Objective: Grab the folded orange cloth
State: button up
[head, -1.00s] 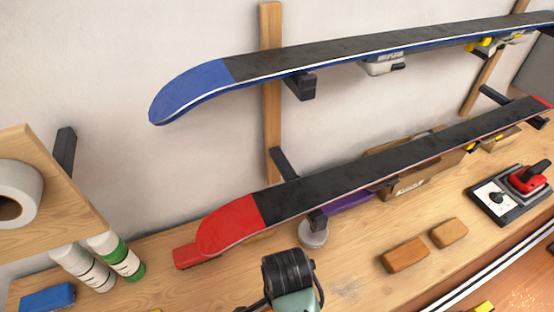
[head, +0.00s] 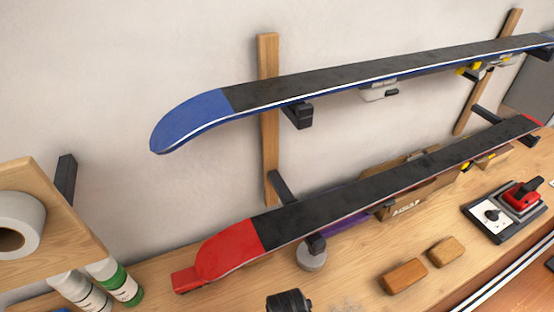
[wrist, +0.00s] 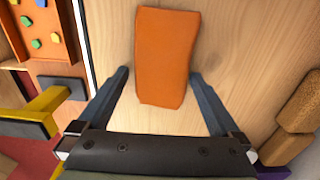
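The folded orange cloth (wrist: 165,55) lies flat on the pale wooden bench top in the wrist view, a long narrow shape in the upper middle. My gripper (wrist: 160,72) is open. Its two blue-grey fingers stand wide apart, one to each side of the cloth's near part, with bare wood showing between each finger and the cloth. I cannot tell how far above the bench the fingertips are. The cloth does not show in the head view.
A yellow-and-black vise-like part (wrist: 42,112) stands close left of my gripper. Brown blocks (wrist: 298,105) lie at right. In the head view, a red-tipped ski (head: 345,197) and a blue-tipped ski (head: 350,88) rest on wall brackets over the bench.

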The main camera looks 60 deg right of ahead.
jog(key=c, duration=1.1)
